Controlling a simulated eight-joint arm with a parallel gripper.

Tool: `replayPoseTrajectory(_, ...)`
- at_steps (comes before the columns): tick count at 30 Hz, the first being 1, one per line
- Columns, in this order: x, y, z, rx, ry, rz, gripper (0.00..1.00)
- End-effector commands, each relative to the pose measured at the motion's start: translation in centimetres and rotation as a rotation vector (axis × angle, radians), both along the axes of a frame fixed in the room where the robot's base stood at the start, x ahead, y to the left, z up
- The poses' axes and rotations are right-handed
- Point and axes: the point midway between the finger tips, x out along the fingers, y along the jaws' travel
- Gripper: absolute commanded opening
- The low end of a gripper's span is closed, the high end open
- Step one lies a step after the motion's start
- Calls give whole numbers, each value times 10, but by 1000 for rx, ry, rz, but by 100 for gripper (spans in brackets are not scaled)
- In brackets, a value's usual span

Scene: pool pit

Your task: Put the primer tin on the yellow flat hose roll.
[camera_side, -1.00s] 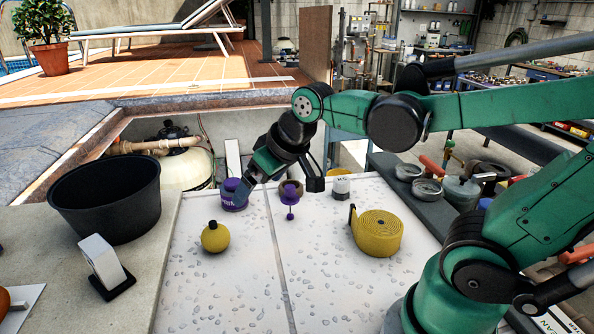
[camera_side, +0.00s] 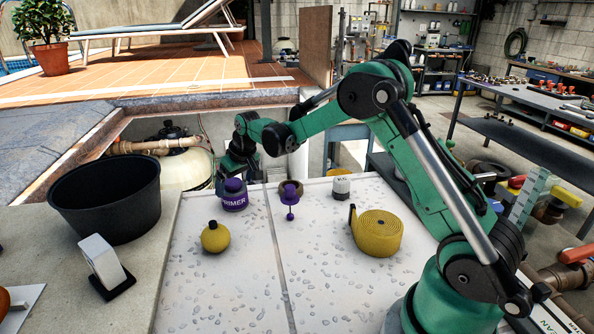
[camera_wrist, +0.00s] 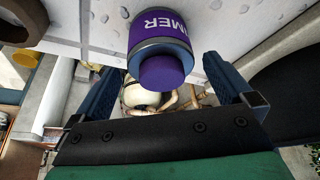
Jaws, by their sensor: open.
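The purple primer tin (camera_side: 235,198) with a purple cap stands upright at the back left of the white slab. The yellow flat hose roll (camera_side: 378,233) lies coiled at the right of the slab, its top bare.
A yellow round bottle (camera_side: 215,237) stands in front. A black tub (camera_side: 107,197) is at left. The slab's front middle is clear.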

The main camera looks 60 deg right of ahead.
Motion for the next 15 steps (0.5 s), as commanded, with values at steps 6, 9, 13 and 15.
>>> replayPoseTrajectory(6, 10, -1, -25, -1, -1, 1, 100)
replayPoseTrajectory(9, 13, -1, -31, -1, -1, 1, 100)
replayPoseTrajectory(13, 14, -2, -34, -1, -1, 1, 100)
replayPoseTrajectory(15, 14, -2, -34, -1, -1, 1, 100)
